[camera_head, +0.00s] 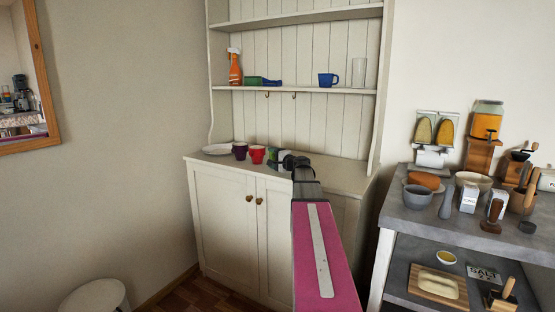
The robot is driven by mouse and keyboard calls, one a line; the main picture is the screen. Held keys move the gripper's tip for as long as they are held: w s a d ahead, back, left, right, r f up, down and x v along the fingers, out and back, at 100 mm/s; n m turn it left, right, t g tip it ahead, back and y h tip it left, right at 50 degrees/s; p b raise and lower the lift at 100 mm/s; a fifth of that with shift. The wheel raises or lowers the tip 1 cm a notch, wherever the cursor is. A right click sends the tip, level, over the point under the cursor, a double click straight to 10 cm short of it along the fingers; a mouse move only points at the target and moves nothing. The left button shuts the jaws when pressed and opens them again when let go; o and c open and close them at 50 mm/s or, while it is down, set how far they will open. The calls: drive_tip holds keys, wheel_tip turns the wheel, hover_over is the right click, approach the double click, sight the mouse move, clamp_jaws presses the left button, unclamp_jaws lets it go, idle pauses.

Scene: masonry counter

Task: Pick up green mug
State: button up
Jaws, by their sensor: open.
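A green mug (272,154) stands on the hutch's lower counter (334,174), just right of a red mug (257,154). It is small in the head view, and its right side is partly hidden by my gripper (284,160). My arm reaches forward over the counter, with the gripper dark and small at its far end, right beside the mug. The gripper is open. I cannot tell whether its fingers touch the mug or are around it.
A purple mug (239,150) and a white plate (217,149) stand left of the red mug. A crowded grey counter (408,222) stands at right.

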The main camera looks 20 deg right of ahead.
drive_tip(key=shift+w+a, duration=0.1)
drive_tip(key=shift+w, duration=0.05)
drive_tip(key=shift+c, duration=0.4)
drive_tip(key=c, duration=1.2)
